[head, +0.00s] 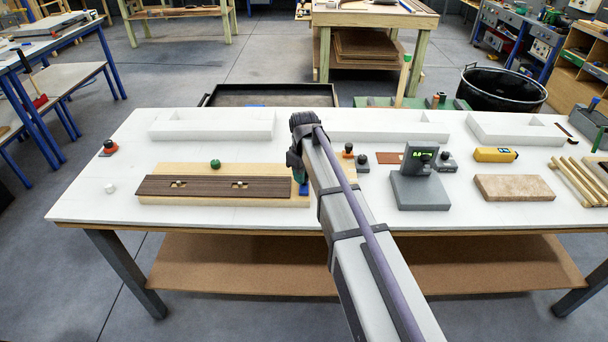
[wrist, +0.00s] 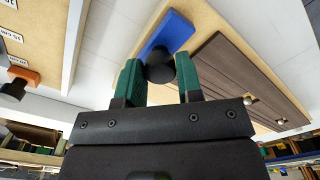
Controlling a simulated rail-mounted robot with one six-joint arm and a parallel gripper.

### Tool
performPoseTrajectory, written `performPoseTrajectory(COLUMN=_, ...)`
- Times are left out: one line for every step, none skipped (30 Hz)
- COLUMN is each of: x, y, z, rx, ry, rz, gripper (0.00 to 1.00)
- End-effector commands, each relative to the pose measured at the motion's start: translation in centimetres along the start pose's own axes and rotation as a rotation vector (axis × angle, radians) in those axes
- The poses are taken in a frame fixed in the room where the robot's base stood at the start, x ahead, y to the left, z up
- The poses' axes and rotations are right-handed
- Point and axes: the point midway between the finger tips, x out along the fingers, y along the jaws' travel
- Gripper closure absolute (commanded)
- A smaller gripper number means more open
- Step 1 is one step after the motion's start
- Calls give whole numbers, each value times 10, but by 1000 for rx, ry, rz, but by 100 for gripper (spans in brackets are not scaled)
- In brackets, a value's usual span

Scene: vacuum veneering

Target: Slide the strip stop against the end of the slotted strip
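The slotted strip (head: 215,187) is a dark brown ribbed strip with slots, lying on a pale wooden board (head: 250,171) at the left of the table. The strip stop (head: 303,189) is a blue block by the strip's right end. In the wrist view the stop (wrist: 178,30) carries a black knob, and a narrow band of pale wood shows between it and the end of the strip (wrist: 228,65). My gripper (head: 301,173) has green fingers; in the wrist view my gripper (wrist: 160,78) has them on both sides of the knob, seemingly touching it.
A green knob (head: 215,164) stands behind the strip. A black knob on an orange base (head: 348,151) and a grey device with a display (head: 420,187) stand to the right. White blocks (head: 212,125) line the back.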

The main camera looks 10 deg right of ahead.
Motion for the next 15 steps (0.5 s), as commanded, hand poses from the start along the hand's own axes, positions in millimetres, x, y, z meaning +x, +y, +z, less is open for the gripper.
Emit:
performPoseTrajectory(x=0, y=0, z=0, rx=0, ry=0, rz=0, gripper=72)
performPoseTrajectory(x=0, y=0, z=0, rx=0, ry=0, rz=0, gripper=75)
performPoseTrajectory(x=0, y=0, z=0, rx=0, ry=0, rz=0, gripper=78)
performPoseTrajectory(x=0, y=0, z=0, rx=0, ry=0, rz=0, gripper=81)
performPoseTrajectory(x=0, y=0, z=0, rx=0, ry=0, rz=0, gripper=84)
performPoseTrajectory(x=0, y=0, z=0, rx=0, ry=0, rz=0, gripper=88)
performPoseTrajectory(x=0, y=0, z=0, rx=0, ry=0, rz=0, gripper=91)
performPoseTrajectory(x=0, y=0, z=0, rx=0, ry=0, rz=0, gripper=94)
performPoseTrajectory(x=0, y=0, z=0, rx=0, ry=0, rz=0, gripper=98)
performPoseTrajectory(x=0, y=0, z=0, rx=0, ry=0, rz=0, gripper=100)
performPoseTrajectory(x=0, y=0, z=0, rx=0, ry=0, rz=0, gripper=100)
performPoseTrajectory(x=0, y=0, z=0, rx=0, ry=0, rz=0, gripper=100)
performPoseTrajectory(x=0, y=0, z=0, rx=0, ry=0, rz=0, gripper=100)
performPoseTrajectory(x=0, y=0, z=0, rx=0, ry=0, rz=0, gripper=100)
performPoseTrajectory(x=0, y=0, z=0, rx=0, ry=0, rz=0, gripper=100)
